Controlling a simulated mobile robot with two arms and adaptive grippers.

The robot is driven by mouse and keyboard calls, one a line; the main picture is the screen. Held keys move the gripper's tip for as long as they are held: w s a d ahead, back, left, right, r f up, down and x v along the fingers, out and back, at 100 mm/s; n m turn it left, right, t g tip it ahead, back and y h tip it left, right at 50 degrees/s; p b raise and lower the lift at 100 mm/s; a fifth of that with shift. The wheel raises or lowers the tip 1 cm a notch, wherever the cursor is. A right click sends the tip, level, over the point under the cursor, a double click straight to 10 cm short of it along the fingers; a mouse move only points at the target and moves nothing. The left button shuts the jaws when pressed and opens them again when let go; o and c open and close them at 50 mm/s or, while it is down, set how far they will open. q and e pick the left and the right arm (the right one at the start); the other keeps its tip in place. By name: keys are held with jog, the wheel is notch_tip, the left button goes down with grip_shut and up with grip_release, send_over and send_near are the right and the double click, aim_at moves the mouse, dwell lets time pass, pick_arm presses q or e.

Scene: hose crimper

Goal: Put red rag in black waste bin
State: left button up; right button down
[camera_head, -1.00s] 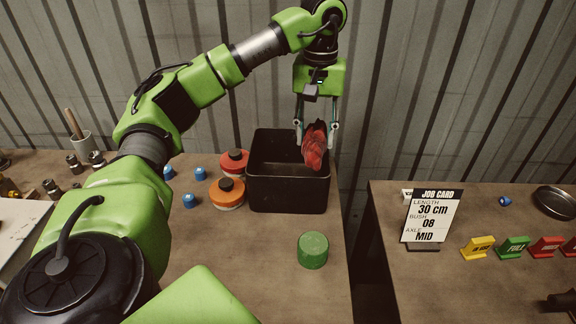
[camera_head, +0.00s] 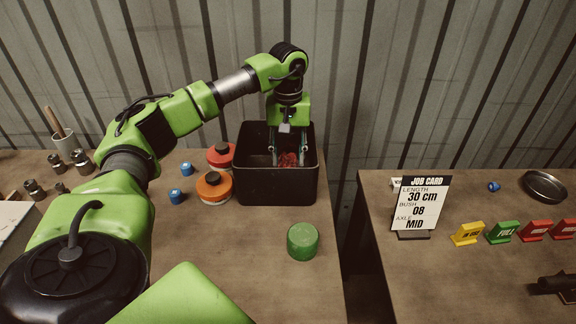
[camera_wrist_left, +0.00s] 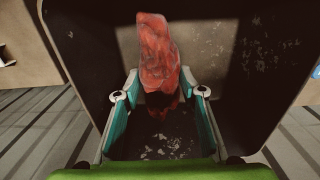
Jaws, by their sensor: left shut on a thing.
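The black waste bin (camera_head: 277,187) stands at the back right corner of the left table. My left gripper (camera_head: 289,157) reaches down into the bin from above. It is shut on the red rag (camera_head: 288,160), which is inside the bin opening, its lower part hidden by the front wall. In the left wrist view the rag (camera_wrist_left: 158,55) sits between the fingers (camera_wrist_left: 160,95), with the bin's dark, scuffed inside (camera_wrist_left: 215,60) around it. My right gripper is not in view.
Left of the bin stand a red container (camera_head: 221,155), an orange container (camera_head: 214,187) and small blue caps (camera_head: 176,196). A green cylinder (camera_head: 303,241) stands in front. A gap separates the right table, which holds a job card (camera_head: 420,204) and colored signs (camera_head: 503,232).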

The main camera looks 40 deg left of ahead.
aim_at(288, 152)
pick_arm(q)
notch_tip(288, 152, down, 4)
jog(key=shift+r+p, duration=0.1)
jog(key=shift+p, duration=0.3)
jog(key=shift+f, duration=0.25)
jog(key=o, duration=1)
jog(key=shift+r, duration=0.1)
notch_tip(288, 152, up, 12)
jog(key=shift+r+b, duration=0.1)
jog(key=shift+b, duration=1)
